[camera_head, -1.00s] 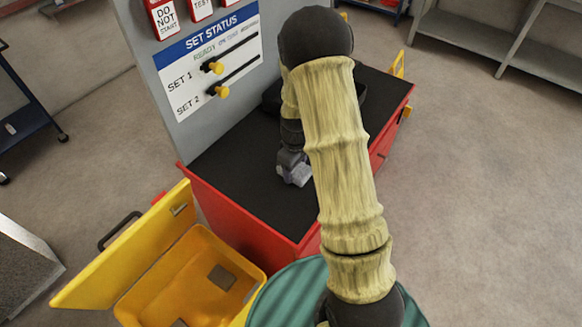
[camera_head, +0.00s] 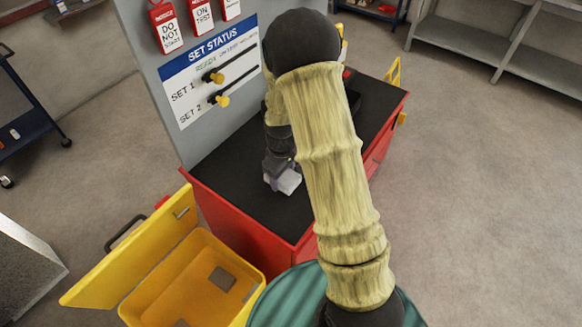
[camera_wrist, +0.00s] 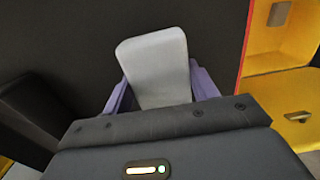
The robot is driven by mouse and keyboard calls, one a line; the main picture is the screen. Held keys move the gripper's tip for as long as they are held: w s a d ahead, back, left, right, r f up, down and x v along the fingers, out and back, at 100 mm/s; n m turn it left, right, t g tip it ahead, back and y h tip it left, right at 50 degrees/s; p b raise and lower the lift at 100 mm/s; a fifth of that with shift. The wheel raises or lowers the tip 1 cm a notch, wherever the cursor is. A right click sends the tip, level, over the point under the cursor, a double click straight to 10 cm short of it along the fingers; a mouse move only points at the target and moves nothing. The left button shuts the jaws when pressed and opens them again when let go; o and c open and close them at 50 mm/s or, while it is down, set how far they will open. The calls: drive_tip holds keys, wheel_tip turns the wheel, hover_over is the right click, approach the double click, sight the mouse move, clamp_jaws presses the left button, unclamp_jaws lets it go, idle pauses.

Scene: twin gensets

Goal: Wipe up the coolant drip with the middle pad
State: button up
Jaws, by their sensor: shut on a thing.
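My gripper (camera_head: 283,178) is low over the black top of the red cabinet, near its front left part. It is shut on a pale grey-white pad (camera_wrist: 158,66), which sits between the two purple fingers in the wrist view. The pad also shows as a small pale block in the head view (camera_head: 289,182). I cannot tell whether the pad touches the black top (camera_head: 232,165). No coolant drip is visible in these frames. My arm hides part of the cabinet top.
An open yellow bin (camera_head: 160,300) with grey pieces inside stands at the cabinet's front left. A grey panel (camera_head: 150,75) with a set status board (camera_head: 208,80) and red tags rises behind the cabinet. Dark things (camera_head: 352,98) on the far part of the top are partly hidden.

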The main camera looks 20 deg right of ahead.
wheel_tip(320, 180, up, 3)
drive_tip(key=shift+w+r+p, duration=0.1)
drive_tip(key=shift+r+p, duration=0.1)
drive_tip(key=shift+p, duration=0.85)
drive_tip(key=shift+r, duration=0.1)
drive_tip(key=shift+a, duration=0.2)
drive_tip(key=shift+d, duration=0.25)
